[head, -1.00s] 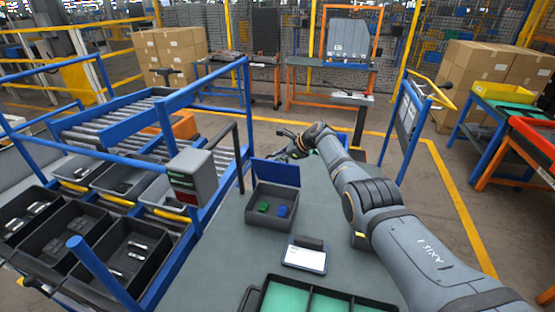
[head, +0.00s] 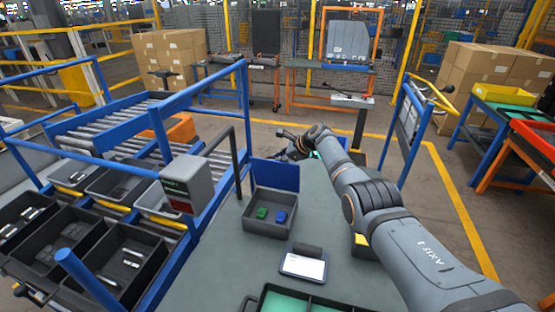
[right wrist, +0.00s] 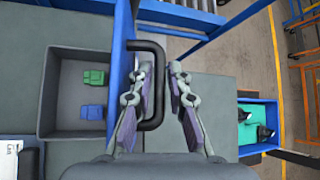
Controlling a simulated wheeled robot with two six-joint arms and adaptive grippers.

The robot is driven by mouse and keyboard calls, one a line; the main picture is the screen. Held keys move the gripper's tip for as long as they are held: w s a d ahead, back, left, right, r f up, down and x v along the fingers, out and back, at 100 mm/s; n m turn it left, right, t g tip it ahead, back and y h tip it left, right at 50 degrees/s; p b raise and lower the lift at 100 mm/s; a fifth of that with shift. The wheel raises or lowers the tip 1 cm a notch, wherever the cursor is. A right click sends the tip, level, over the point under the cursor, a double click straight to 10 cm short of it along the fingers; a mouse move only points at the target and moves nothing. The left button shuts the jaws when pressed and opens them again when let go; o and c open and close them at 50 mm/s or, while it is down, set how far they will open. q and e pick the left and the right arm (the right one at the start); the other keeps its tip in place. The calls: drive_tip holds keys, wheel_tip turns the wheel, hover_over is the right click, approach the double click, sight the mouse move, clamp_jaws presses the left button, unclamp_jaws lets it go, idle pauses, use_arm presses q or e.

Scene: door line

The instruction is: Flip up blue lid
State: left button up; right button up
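The blue lid (head: 277,175) stands up, roughly upright, at the far edge of a grey bin (head: 262,226). In the right wrist view the lid (right wrist: 123,65) shows nearly edge-on as a blue strip, with a dark looped handle (right wrist: 157,75) on its right side. My right gripper (head: 284,142) is behind the lid in the head view. In the right wrist view my right gripper (right wrist: 160,95) is open, its fingers on either side of the handle's long bar, with a gap between them. My left gripper is not in view.
A green block (head: 262,213) and a blue block (head: 281,216) lie in the bin. A white-screened tablet (head: 303,265) lies on the grey table in front. A blue-framed roller rack (head: 150,140) with dark bins stands at left. A grey box (head: 187,182) on a post is near the bin.

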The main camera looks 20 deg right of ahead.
drive_tip(key=shift+s+d+r, duration=0.25)
drive_tip(key=shift+d+r, duration=0.15)
drive_tip(key=v, duration=1)
drive_tip(key=shift+s+r, duration=0.25)
drive_tip(key=shift+s, duration=0.1)
drive_tip(key=shift+f, duration=0.1)
